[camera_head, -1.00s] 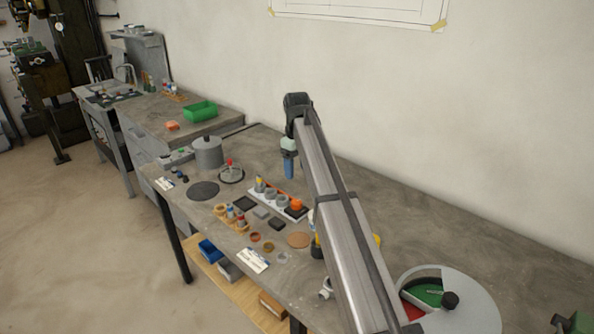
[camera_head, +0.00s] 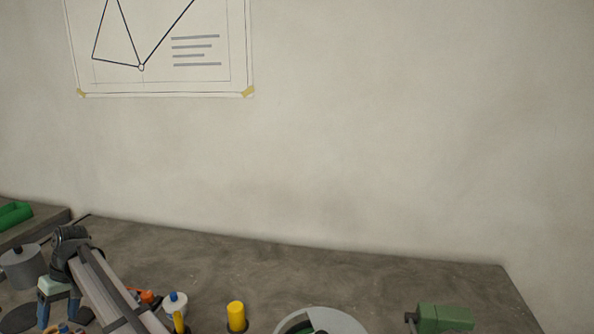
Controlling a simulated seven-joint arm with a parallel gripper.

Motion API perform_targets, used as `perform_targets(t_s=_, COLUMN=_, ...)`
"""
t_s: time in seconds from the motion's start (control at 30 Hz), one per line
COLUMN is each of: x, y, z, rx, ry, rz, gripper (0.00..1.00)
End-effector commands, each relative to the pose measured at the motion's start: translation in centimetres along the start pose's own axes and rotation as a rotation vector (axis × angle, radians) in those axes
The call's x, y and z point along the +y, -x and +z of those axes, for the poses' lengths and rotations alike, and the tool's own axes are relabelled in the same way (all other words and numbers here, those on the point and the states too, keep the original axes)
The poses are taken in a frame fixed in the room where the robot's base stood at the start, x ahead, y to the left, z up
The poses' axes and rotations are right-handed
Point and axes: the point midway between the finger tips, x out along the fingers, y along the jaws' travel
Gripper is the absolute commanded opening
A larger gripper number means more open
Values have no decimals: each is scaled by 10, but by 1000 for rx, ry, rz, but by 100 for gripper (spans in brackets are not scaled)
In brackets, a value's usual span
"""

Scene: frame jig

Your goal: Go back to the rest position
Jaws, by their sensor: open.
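My gripper (camera_head: 58,312) is at the lower left, at the end of my grey arm. Its blue fingers point down and stand apart, with nothing visible between them. It is in front of a grey cylindrical pot (camera_head: 22,268) in the picture. Whether the fingertips touch anything below cannot be told, as small parts overlap them near the bottom edge.
A green bin (camera_head: 14,215) stands far left.

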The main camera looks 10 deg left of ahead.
Motion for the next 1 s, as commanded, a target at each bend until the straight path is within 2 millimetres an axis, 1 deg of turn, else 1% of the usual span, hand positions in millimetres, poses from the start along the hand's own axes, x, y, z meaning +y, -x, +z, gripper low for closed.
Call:
perform_targets(t_s=0.03, x=-26, y=-24, z=3, rx=11, ry=-34, rz=-55, gripper=65)
perform_targets(t_s=0.07, x=-40, y=-37, z=4, rx=19, ry=-59, rz=-88, gripper=65)
perform_targets(t_s=0.1, x=-58, y=-54, z=5, rx=28, ry=-92, rz=-132, gripper=65)
perform_targets(t_s=0.17, x=-82, y=-82, z=9, rx=41, ry=-143, rz=-199, gripper=65)
perform_targets(t_s=0.2, x=-96, y=-102, z=13, rx=49, ry=-179, rz=-243, gripper=65)
perform_targets(t_s=0.3, x=-124, y=-147, z=26, rx=67, ry=-258, rz=-336, gripper=65)
perform_targets(t_s=0.37, x=-137, y=-172, z=34, rx=77, ry=-301, rz=-381, gripper=65)
perform_targets(t_s=0.4, x=-144, y=-188, z=40, rx=84, ry=-330, rz=-408, gripper=65)
perform_targets(t_s=0.47, x=-153, y=-211, z=50, rx=92, ry=-374, rz=-448, gripper=65)
perform_targets(t_s=0.5, x=-158, y=-226, z=57, rx=98, ry=-402, rz=-471, gripper=65)
perform_targets(t_s=0.67, x=-170, y=-279, z=88, rx=119, ry=-529, rz=-550, gripper=65)
perform_targets(t_s=0.7, x=-170, y=-292, z=96, rx=123, ry=-563, rz=-565, gripper=65)
perform_targets(t_s=0.77, x=-169, y=-310, z=110, rx=128, ry=-614, rz=-584, gripper=65)
perform_targets(t_s=0.87, x=-162, y=-336, z=134, rx=135, ry=-702, rz=-606, gripper=65)
perform_targets(t_s=0.9, x=-157, y=-347, z=145, rx=137, ry=-739, rz=-611, gripper=65)
perform_targets(t_s=0.97, x=-146, y=-361, z=162, rx=139, ry=-792, rz=-614, gripper=65)
perform_targets(t_s=1.0, x=-138, y=-370, z=173, rx=140, ry=-828, rz=-614, gripper=65)
